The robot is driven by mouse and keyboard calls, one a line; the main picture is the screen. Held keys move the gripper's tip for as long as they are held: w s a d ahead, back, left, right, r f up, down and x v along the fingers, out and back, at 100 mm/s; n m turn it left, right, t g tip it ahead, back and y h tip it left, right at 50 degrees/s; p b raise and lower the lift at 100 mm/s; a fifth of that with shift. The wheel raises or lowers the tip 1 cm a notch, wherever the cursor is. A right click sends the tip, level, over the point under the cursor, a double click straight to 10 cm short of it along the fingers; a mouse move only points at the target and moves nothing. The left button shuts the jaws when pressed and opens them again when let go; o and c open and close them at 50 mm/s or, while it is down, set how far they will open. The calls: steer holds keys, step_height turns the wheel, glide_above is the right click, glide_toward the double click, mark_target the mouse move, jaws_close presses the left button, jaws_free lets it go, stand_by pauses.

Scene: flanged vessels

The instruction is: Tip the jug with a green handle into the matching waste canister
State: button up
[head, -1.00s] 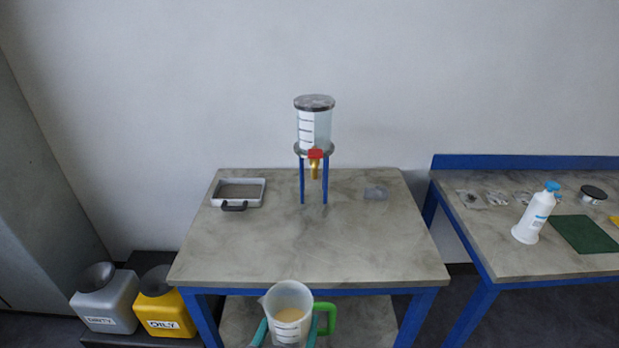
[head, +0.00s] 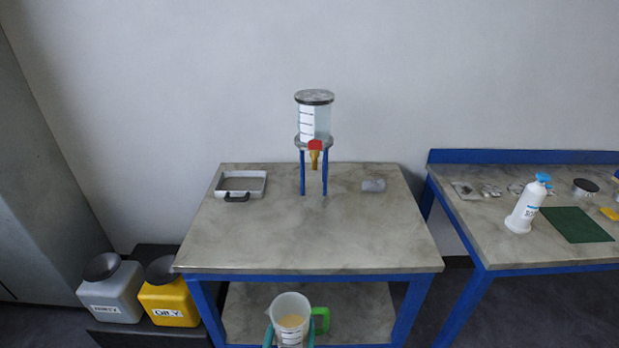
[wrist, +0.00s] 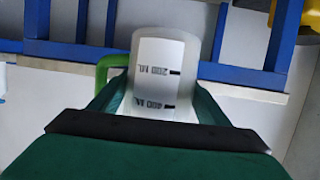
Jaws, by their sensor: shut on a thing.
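The jug with a green handle (head: 291,311) is translucent, with pale yellowish liquid in it and its green handle to the right. It is at the bottom of the head view, in front of the table, looking upright. My gripper (head: 290,335) is shut on the jug, with a teal finger on each side. In the wrist view the jug (wrist: 163,75) sits between my fingers with its graduated label showing. Two waste canisters stand at lower left: a grey one (head: 112,293) with a label I cannot read surely, and a yellow one (head: 170,301) labelled OILY.
A side bench holds a white bottle (head: 527,205) and a green mat (head: 577,224). The canisters stand on a dark platform.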

steer(key=s+d+f, duration=0.1)
steer(key=d+f, duration=0.1)
steer(key=f, duration=0.8)
steer(key=s+d+f+n+y, duration=0.1)
steer(key=d+f, duration=0.1)
steer(key=f, duration=0.7)
steer(key=shift+s+d+f, duration=0.2)
steer(key=shift+f, duration=0.15)
steer(key=shift+a, duration=0.1)
